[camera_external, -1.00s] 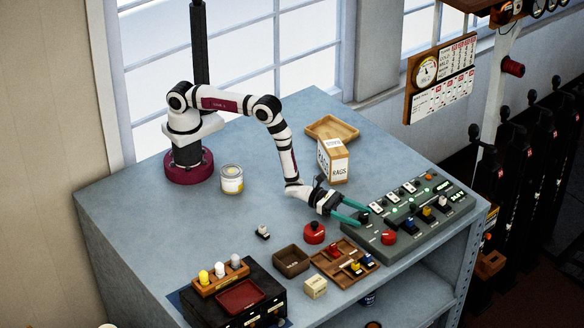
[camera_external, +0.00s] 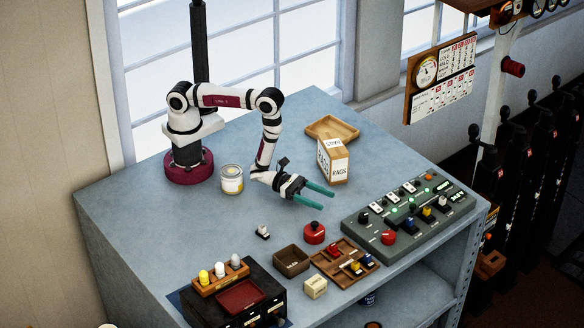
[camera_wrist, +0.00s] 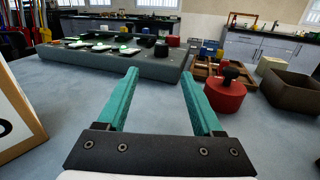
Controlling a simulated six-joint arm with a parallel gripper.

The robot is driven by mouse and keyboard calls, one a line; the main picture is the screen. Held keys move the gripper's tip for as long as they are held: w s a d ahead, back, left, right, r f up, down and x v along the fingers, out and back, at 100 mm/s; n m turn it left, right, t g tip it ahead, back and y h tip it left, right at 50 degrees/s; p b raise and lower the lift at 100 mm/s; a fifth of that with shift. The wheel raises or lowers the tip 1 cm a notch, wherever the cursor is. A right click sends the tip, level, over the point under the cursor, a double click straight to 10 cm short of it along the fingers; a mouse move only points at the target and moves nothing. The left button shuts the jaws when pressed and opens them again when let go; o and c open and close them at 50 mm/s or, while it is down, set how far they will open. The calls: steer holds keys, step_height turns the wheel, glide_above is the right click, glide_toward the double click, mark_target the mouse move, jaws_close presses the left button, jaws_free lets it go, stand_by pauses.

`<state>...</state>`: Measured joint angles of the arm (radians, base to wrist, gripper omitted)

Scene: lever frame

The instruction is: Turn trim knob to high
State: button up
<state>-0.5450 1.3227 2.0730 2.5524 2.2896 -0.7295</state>
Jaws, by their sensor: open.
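The grey-green control panel (camera_external: 375,233) lies at the right of the bench, with switches, coloured levers and knobs. A black knob (camera_external: 364,218) stands at its near-left end, and a red knob (camera_external: 388,237) stands closer to the front edge. The labels are too small to read, so I cannot tell which control is marked trim or its setting. My gripper (camera_external: 328,199) is open and empty, left of the panel and apart from it.
A rags box (camera_external: 333,160) stands behind my gripper, with a wooden tray (camera_external: 318,131) further back. A red round container with a dark knob (camera_external: 314,233), a brown bin (camera_external: 291,261) and a divided wooden tray (camera_external: 325,262) are in front. Bare bench separates gripper and panel.

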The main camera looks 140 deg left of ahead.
mark_target(364, 215)
steer(key=w+r+n+g+y, duration=0.1)
steer(key=w+r+y, duration=0.1)
steer(key=w, duration=0.2)
steer(key=w+a+r+n+g+y, duration=0.1)
steer(key=w+r+n+y, duration=0.1)
steer(key=w+r, duration=0.1)
steer(key=w+a+r+n+g+y, duration=0.1)
steer(key=w+r, duration=0.1)
steer(key=w, duration=0.3)
steer(key=shift+w+a+r+y, duration=0.2)
steer(key=shift+w+y, duration=0.05)
steer(key=shift+y, duration=0.15)
step_height(364, 215, down, 6)
steer(key=shift+f, duration=0.2)
steer(key=shift+f+x, duration=0.2)
steer(key=shift+x, duration=0.8)
steer(key=shift+w+a, duration=0.35)
steer(key=shift+w, duration=0.05)
jaws_close()
steer(key=shift+a, duration=0.1)
